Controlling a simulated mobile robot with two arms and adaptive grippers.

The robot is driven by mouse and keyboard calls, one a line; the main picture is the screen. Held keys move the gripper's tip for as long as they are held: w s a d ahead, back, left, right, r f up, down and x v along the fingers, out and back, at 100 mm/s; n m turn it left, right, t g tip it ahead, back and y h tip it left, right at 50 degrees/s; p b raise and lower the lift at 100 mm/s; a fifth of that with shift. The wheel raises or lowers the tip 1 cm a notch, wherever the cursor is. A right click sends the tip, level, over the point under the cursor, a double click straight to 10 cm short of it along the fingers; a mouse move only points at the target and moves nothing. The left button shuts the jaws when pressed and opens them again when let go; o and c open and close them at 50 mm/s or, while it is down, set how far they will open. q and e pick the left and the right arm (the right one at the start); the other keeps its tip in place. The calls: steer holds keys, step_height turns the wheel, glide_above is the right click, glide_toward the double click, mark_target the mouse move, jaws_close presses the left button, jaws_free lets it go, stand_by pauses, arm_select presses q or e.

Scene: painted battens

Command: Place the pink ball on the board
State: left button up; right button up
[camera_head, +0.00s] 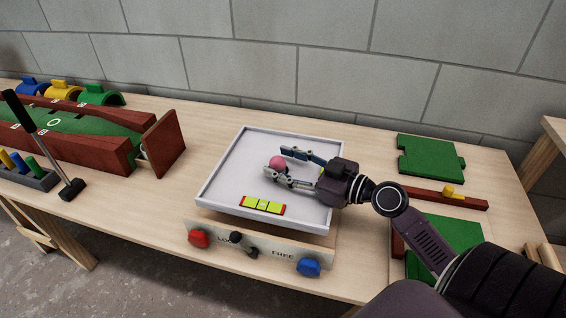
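The pink ball (278,162) is over the upper middle of the white, rimmed board (231,180). Whether it rests on the board's surface or sits slightly above it is hard to tell. My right gripper (276,161) reaches in from the right over the board. Its two fingers are spread, one on the far side of the ball and one on the near side. The near finger overlaps the ball's lower edge in the picture. The gap between the fingertips looks wider than the ball. My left gripper is not in view.
The board's front panel (260,246) carries a red knob (199,239), a black lever (241,244) and a blue knob (308,267). A yellow-green level (263,205) lies on the board. Green pieces (430,158) lie right.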

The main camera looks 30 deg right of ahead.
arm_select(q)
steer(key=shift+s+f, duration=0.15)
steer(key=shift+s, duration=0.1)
arm_select(e)
steer(key=shift+r, duration=0.1)
steer(key=shift+r, duration=0.1)
steer(key=b+v, duration=0.2)
steer(key=v, duration=0.9)
steer(key=shift+d, duration=0.15)
steer(key=shift+s+d, duration=0.15)
steer(key=shift+s, duration=0.3)
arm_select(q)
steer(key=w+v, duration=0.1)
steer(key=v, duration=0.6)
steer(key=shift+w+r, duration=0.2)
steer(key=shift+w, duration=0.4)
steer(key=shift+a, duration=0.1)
